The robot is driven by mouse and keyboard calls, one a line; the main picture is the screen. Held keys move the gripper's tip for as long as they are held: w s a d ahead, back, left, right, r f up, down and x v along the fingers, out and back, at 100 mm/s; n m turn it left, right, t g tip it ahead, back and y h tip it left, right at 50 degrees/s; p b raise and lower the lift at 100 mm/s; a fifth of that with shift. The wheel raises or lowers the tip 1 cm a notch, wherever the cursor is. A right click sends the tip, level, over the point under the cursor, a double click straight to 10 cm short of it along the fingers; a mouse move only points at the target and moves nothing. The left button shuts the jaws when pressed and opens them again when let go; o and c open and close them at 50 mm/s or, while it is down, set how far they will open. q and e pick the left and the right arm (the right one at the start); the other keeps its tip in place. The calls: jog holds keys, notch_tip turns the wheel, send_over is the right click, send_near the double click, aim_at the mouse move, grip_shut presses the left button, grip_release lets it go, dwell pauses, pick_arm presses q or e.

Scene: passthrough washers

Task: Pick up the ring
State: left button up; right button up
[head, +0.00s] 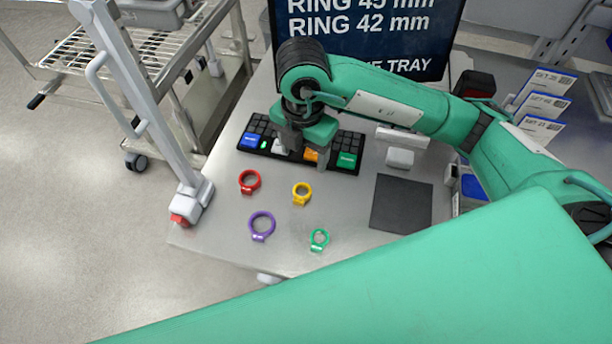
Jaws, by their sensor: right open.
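Several rings lie apart on the grey metal table (215,222): a red ring (243,188), a yellow ring (295,198), a purple ring (251,228) and a small green ring (313,242). My right gripper (304,160) points down over the dark keypad tray (262,127), behind the rings. It is open, and its two fingers stand apart with an orange key between them in the picture. I cannot tell whether the fingertips touch the tray. No ring is seen between the fingers. My left gripper is not in view.
A dark square mat (402,204) and a small white block (400,158) lie right of the rings. A screen (365,35) stands behind. A grey post (150,110) rises at the table's left corner, beside a wire-shelf cart (85,55). Card holders (541,105) stand at right.

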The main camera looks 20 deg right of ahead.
jog(key=p, duration=0.1)
send_over(303, 194)
notch_tip(303, 194, down, 8)
jog(key=shift+s+d+f, duration=0.1)
jog(key=shift+s, duration=0.05)
jog(key=shift+f+p, duration=0.45)
notch_tip(303, 194, down, 4)
jog(key=shift+r+p, duration=0.2)
jog(key=shift+p, duration=0.5)
jog(key=shift+f, duration=0.45)
jog(key=shift+c, duration=0.3)
jog(key=c, duration=1)
